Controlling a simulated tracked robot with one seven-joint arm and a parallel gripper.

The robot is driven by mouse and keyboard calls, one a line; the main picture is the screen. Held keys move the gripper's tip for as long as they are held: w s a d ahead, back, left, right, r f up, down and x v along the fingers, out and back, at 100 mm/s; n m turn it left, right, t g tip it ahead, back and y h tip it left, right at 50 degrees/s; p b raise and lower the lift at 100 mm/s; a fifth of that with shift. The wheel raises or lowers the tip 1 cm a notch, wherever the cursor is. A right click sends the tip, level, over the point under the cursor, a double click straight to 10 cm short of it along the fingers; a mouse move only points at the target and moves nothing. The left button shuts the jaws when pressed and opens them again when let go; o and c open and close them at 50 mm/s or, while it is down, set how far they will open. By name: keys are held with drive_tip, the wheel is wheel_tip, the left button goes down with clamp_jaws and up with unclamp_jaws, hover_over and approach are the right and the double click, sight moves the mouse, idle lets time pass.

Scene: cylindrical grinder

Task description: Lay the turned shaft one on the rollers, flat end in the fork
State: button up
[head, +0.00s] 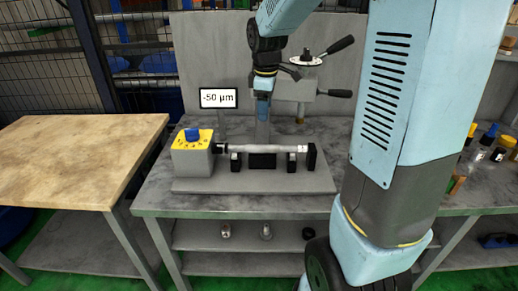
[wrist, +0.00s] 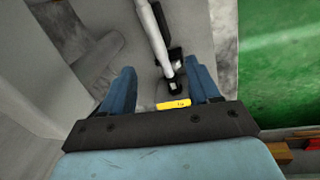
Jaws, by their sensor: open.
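The turned shaft (head: 265,149) is a light grey stepped bar. It lies level across the black roller supports (head: 292,162) on the grinder's base plate. Its left end meets the dark fork area (head: 221,148) beside the grey headstock; I cannot tell how the flat end sits in the fork. My gripper (head: 263,112) is above the shaft, pointing down, apart from it. In the wrist view its blue fingers (wrist: 163,88) are open and empty, with the shaft (wrist: 153,35) passing below and between them.
The headstock (head: 192,160) has a yellow top and blue knob. A display (head: 218,99) reads -50 µm. A black end block (head: 312,156) stands at the shaft's right. Levers (head: 335,93) are behind my gripper. The wooden table (head: 80,155) at left is clear. Bottles (head: 488,137) stand at right.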

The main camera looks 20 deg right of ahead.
sight(262, 149)
drive_tip(key=w+f, duration=0.1)
drive_tip(key=f, duration=0.4)
drive_tip(key=w+f+n, duration=0.1)
drive_tip(key=w+f, duration=0.1)
drive_tip(key=f, duration=0.4)
drive_tip(key=w+f+n, duration=0.1)
drive_tip(key=f, duration=0.5)
drive_tip(key=shift+w+d+g, duration=0.25)
drive_tip(key=shift+w+g, duration=0.05)
drive_tip(key=shift+w, duration=0.05)
clamp_jaws()
